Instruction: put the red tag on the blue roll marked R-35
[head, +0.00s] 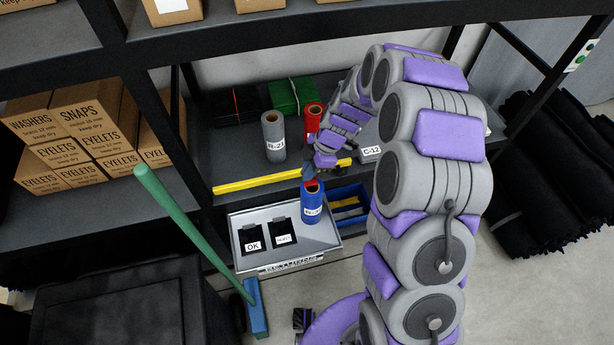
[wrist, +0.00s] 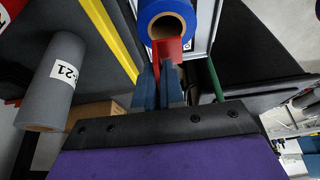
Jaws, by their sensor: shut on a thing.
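The blue roll (head: 312,203) stands upright at the right end of the white tray in the head view, with a white label too small to read surely. It also shows at the top of the wrist view (wrist: 148,12), its open core facing me. My gripper (head: 312,176) is just above the roll, shut on the red tag (wrist: 168,51). In the wrist view the fingers (wrist: 158,80) pinch the tag's near end, and its far end overlaps the roll's core edge. I cannot tell whether it touches. The red tag (head: 312,185) also shows small above the roll in the head view.
A grey roll (head: 273,140) marked R-21 and a red roll (head: 314,113) stand on the shelf behind a yellow bar (head: 255,181). A blue bin (head: 350,197) is right of the roll. A green-handled tool (head: 185,220) leans left.

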